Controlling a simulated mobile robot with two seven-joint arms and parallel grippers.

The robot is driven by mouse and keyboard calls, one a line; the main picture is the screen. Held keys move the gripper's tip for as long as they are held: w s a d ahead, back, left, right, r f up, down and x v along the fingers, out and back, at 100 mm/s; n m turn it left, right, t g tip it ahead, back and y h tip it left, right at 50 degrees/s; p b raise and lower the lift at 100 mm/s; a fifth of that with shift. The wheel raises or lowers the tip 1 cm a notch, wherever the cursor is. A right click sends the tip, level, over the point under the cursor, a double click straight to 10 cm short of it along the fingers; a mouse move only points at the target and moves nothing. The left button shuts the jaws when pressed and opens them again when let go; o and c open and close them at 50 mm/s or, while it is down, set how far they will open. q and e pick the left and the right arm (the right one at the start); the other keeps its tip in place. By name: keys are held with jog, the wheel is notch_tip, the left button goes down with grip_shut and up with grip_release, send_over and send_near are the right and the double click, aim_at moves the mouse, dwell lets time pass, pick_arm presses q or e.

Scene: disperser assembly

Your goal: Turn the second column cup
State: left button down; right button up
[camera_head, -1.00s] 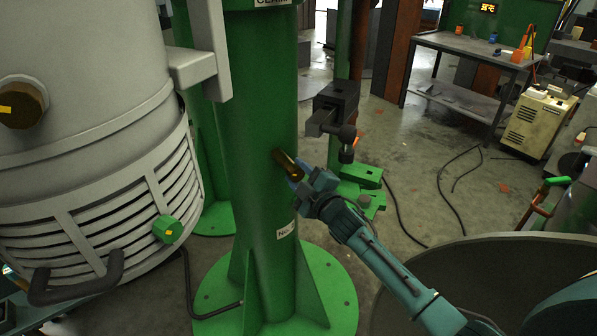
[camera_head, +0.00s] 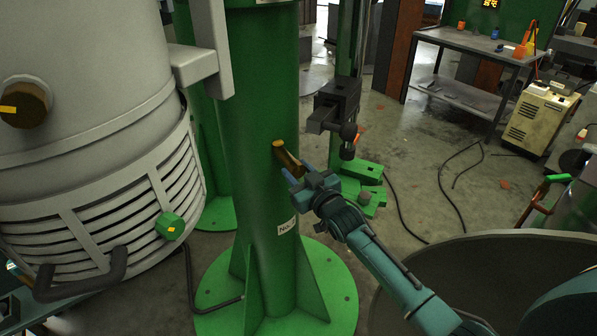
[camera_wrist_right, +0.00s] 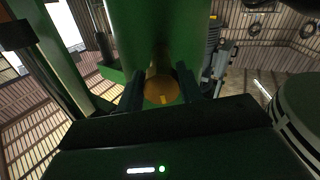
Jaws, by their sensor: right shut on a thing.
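The brass-coloured column cup (camera_head: 284,151) sticks out from the side of the green column (camera_head: 262,120). In the head view it points up and to the left, its flat end against or close to the column. My right gripper (camera_head: 290,172) reaches it from the lower right and is shut on it. In the right wrist view, the round cup face (camera_wrist_right: 161,91) with a small yellow mark sits between the two dark fingers of my right gripper (camera_wrist_right: 161,86), in front of the green column. My left gripper is not in view.
A large grey ribbed vessel (camera_head: 90,120) with a green knob (camera_head: 169,226) stands close on the left. A dark clamp block (camera_head: 335,105) juts out behind my right gripper. A large round tub (camera_head: 490,280) fills the lower right.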

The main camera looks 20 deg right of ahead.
jog(key=shift+m, duration=0.6)
jog(key=o, duration=1)
jog(key=shift+s, duration=0.15)
jog(key=b+v, duration=0.1)
jog(key=v, duration=1.2)
jog(key=shift+r, duration=0.1)
